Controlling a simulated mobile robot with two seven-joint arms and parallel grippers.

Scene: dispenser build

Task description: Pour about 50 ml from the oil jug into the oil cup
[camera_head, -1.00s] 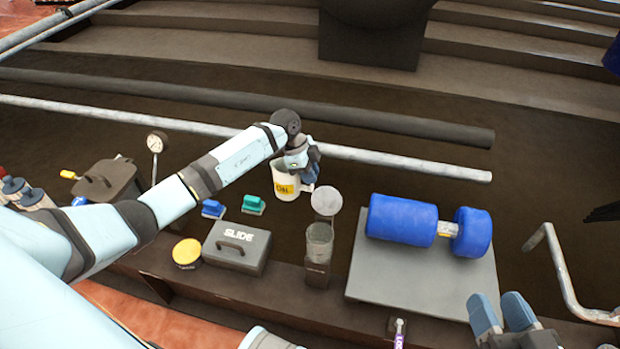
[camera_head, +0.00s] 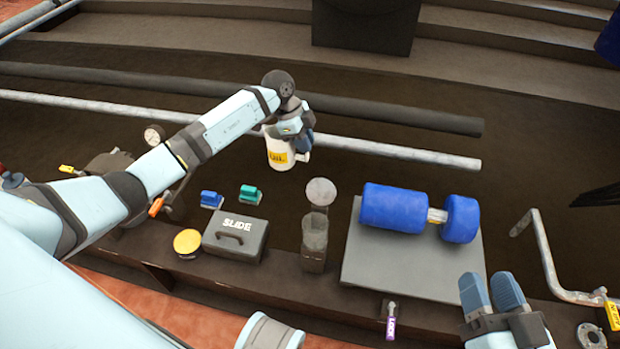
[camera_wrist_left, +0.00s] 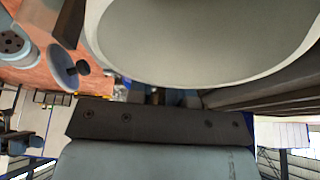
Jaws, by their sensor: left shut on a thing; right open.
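The oil jug (camera_head: 278,154) is white with a yellow label and stands out in the head view, upright or nearly so, above the dark surface. My left gripper (camera_head: 300,138) is shut on its handle at the right side. In the left wrist view the jug's pale round rim and inside (camera_wrist_left: 200,40) fill the top; I cannot make out oil in it. My right gripper (camera_head: 492,292) is open and empty at the lower right.
A grey plate (camera_head: 385,270) with a blue roller (camera_head: 395,210) lies to the right. A grey SLIDE box (camera_head: 236,240), a yellow-lidded tin (camera_head: 187,242) and blue and green blocks (camera_head: 250,194) are to the left.

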